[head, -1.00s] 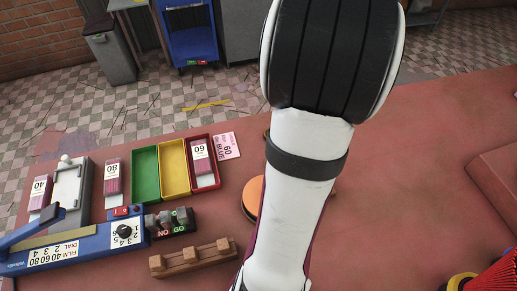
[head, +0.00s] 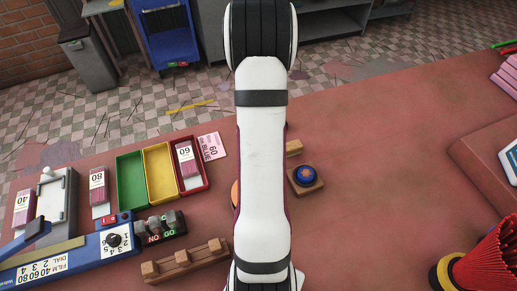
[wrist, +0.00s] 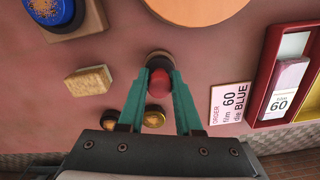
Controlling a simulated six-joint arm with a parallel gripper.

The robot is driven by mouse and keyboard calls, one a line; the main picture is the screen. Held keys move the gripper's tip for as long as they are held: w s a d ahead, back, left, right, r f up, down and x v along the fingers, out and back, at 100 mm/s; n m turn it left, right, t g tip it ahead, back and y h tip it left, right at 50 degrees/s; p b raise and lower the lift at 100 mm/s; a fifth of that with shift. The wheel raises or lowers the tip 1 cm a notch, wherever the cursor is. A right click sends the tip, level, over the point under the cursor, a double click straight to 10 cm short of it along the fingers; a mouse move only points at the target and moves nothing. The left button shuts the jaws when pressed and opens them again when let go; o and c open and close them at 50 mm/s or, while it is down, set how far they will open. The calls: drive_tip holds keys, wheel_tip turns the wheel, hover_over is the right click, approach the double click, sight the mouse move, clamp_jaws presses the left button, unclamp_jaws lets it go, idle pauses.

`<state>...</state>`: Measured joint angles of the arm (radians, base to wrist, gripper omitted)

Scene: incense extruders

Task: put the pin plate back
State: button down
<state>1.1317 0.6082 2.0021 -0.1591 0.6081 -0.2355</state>
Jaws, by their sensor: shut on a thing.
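My gripper (wrist: 158,84) shows in the wrist view, its two teal fingers shut on a red knob (wrist: 158,79). A dark round part with a brass tint sits at the knob's far end; I cannot tell if this is the pin plate's handle. In the head view my arm hides the gripper.
A tan block (wrist: 88,82) lies beside the gripper. An orange disc (wrist: 195,6) is at the wrist view's top. Green (head: 131,180), yellow (head: 161,172) and red (head: 203,187) trays, an order card (head: 212,147) and a notched wooden rack (head: 185,261) stand left. The table's right middle is clear.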

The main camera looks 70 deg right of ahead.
drive_tip(key=shift+f, duration=0.55)
drive_tip(key=c, duration=0.6)
unclamp_jaws()
wheel_tip(320, 180, up, 13)
drive_tip(key=w+a+r+n, duration=0.1)
drive_tip(key=w+a+r, duration=0.15)
drive_tip(key=a, duration=0.35)
drive_tip(key=w+a+r+n, duration=0.1)
drive_tip(key=w+a+r, duration=0.1)
drive_tip(key=w+a, duration=0.35)
drive_tip(key=s+a+n, duration=0.1)
drive_tip(key=s+a, duration=0.2)
drive_tip(key=a, duration=0.5)
drive_tip(key=s+a+r+n+y, duration=0.1)
drive_tip(key=s+a, duration=0.3)
drive_tip(key=a, duration=0.4)
drive_tip(key=s+a+n, duration=0.2)
drive_tip(key=s+a, duration=0.1)
drive_tip(key=a, duration=0.6)
drive_tip(key=shift+s+r+y, duration=0.3)
drive_tip(key=shift+s+y, duration=0.05)
drive_tip(key=shift+y, duration=0.05)
